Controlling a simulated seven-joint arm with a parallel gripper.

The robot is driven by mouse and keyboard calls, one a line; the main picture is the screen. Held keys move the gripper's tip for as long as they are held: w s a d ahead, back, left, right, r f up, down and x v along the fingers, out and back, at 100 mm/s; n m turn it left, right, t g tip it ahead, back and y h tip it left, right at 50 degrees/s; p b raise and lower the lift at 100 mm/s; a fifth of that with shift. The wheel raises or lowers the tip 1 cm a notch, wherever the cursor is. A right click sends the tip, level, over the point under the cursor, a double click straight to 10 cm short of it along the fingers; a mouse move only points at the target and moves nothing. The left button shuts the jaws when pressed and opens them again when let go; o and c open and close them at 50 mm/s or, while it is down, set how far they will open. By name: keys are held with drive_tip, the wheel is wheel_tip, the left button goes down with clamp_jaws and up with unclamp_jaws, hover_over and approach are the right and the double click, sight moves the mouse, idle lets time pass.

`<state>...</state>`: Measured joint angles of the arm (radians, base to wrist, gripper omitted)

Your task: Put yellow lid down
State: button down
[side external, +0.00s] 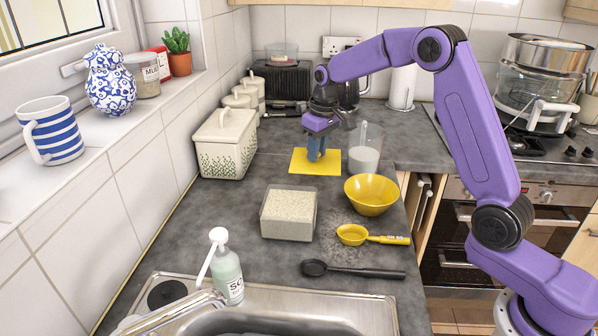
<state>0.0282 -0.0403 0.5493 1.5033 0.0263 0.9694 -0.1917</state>
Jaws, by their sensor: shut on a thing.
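The yellow lid (299,166) is a flat square sheet over the grey counter, behind the rice tub. My gripper (316,156) points down at the lid's middle, with its blue fingers shut on it. The lid looks level. I cannot tell whether it rests on the counter or hangs slightly above it. The fingers hide the part of the lid that they grip.
A clear tub of rice (288,226) stands in front, with a yellow bowl (371,196) and yellow scoop (353,235) to its right. A measuring jug (364,158) is close right of the lid. A cream bread bin (225,160) stands left. A black ladle (355,272) lies near the sink.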

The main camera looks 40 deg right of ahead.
sight(301, 151)
drive_tip(key=w+f, duration=0.6)
drive_tip(key=shift+w+f, duration=0.1)
drive_tip(key=shift+w, duration=0.2)
drive_tip(key=shift+w+f, duration=0.35)
drive_tip(key=shift+f, duration=1.55)
drive_tip(key=shift+f, duration=0.2)
drive_tip(key=c, duration=1)
unclamp_jaws()
drive_tip(key=shift+o, duration=0.2)
drive_tip(key=shift+r, duration=0.1)
drive_tip(key=r, duration=0.4)
drive_tip(key=s+r, duration=0.1)
drive_tip(key=r, duration=0.7)
drive_tip(key=shift+s, duration=0.25)
